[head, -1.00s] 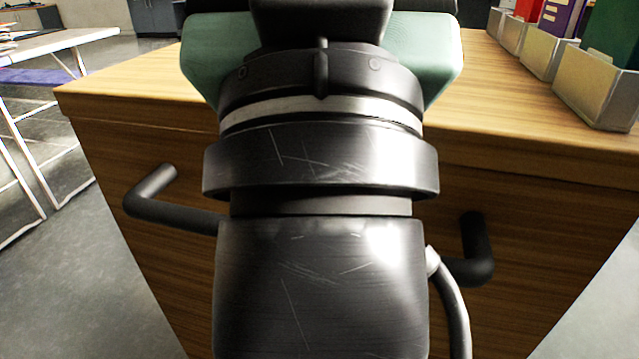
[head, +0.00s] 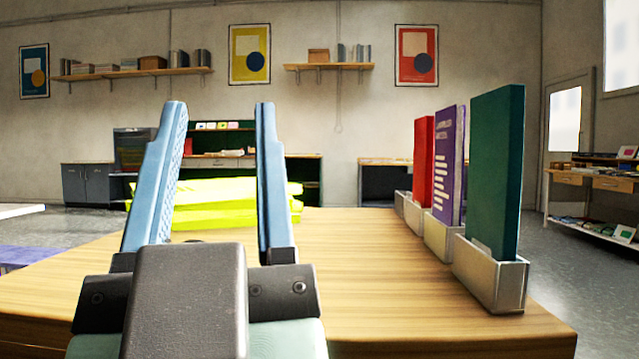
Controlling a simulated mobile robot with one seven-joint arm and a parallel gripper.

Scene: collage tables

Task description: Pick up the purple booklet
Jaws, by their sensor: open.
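The purple booklet (head: 448,165) stands upright in a metal holder (head: 443,238) on the right side of the wooden table. White lettering shows on its face. It stands between a red booklet (head: 423,160) behind it and a green booklet (head: 497,170) in front, which hides part of its edge. My gripper (head: 219,108) is open and empty, its two blue fingers pointing up and away over the table. It is well to the left of the purple booklet and touches nothing that I can see.
The green booklet stands in its own metal holder (head: 493,280) near the table's right edge. A yellow-green stack (head: 232,203) shows behind and between my fingers. The wooden tabletop (head: 385,275) is clear between my gripper and the holders.

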